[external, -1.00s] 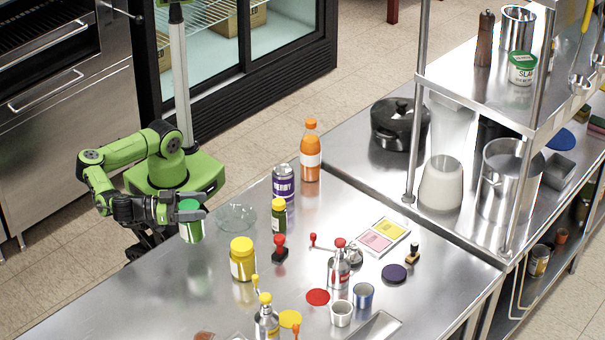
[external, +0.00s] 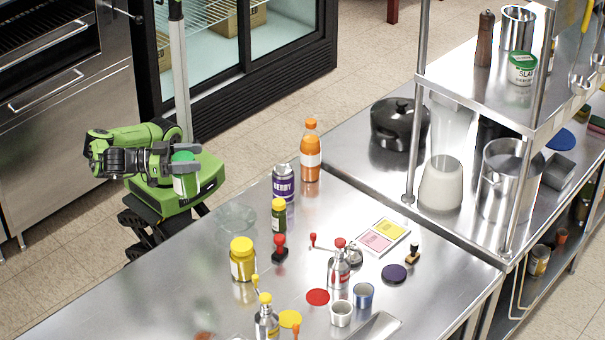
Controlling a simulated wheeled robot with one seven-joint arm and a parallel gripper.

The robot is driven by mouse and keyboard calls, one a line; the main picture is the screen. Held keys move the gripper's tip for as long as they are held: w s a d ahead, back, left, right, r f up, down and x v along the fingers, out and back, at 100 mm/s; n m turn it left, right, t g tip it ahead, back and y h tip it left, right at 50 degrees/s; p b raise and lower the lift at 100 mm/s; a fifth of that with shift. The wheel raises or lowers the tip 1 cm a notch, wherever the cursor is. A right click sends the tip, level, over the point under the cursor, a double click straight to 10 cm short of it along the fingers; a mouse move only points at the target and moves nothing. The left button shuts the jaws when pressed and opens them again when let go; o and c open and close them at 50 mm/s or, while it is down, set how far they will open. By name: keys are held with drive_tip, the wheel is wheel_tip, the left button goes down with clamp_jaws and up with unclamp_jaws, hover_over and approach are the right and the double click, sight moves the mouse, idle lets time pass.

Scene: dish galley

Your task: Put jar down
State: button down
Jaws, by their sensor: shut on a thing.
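The jar (external: 185,184) has a green lid and a pale label with green. My gripper (external: 176,160) is shut on it near the lid and holds it upright. In the picture the jar is at the far left edge of the steel counter (external: 130,290), and it appears raised. I cannot tell whether it is over the counter or just beyond its edge.
A clear glass bowl (external: 236,218) is nearest on the counter. The counter's front left is mostly clear.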

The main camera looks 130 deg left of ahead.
wheel_tip(320, 180, up, 6)
drive_tip(key=w+a+n+g+y, duration=0.1)
drive_tip(key=w+a, duration=0.3)
drive_tip(key=a, duration=0.7)
drive_tip(key=w+a+n+g+y, duration=0.1)
drive_tip(key=w+a, duration=0.3)
drive_tip(key=a, duration=0.6)
drive_tip(key=w+a+g, duration=0.1)
drive_tip(key=w+a, duration=0.2)
drive_tip(key=a, duration=0.8)
drive_tip(key=s+a+f+n+g+y, duration=0.1)
drive_tip(key=s+a, duration=0.2)
drive_tip(key=a, duration=1.7)
drive_tip(key=s+a+r+n+g+b, duration=0.1)
drive_tip(key=s+a, duration=0.9)
drive_tip(key=a, duration=0.4)
wheel_tip(320, 180, down, 28)
drive_tip(key=b, duration=0.3)
